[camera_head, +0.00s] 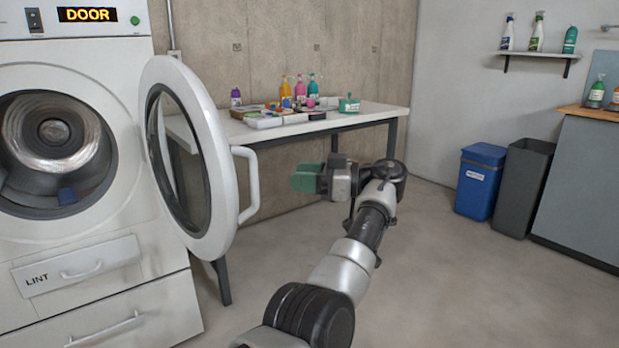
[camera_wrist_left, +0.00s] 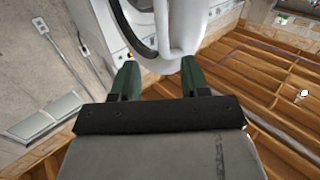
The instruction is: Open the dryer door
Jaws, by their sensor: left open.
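The white dryer (camera_head: 100,180) stands at the left with "DOOR" lit on its display (camera_head: 87,14). Its round door (camera_head: 215,150) is swung wide open to the right, showing the drum (camera_head: 50,140). The door's white handle (camera_head: 250,185) faces right. My left gripper (camera_head: 305,178), with green fingers, is open and empty, to the right of the handle with a gap between them in the head view. In the left wrist view, the open fingers (camera_wrist_left: 160,78) point toward the white door and handle (camera_wrist_left: 180,30). My right gripper is not in view.
A white table (camera_head: 370,115) with bottles and trays stands behind the door. A blue bin (camera_head: 480,182) and a dark grey bin (camera_head: 523,187) stand at the right beside a grey cabinet (camera_head: 580,185). The floor (camera_head: 450,280) in the front right is clear.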

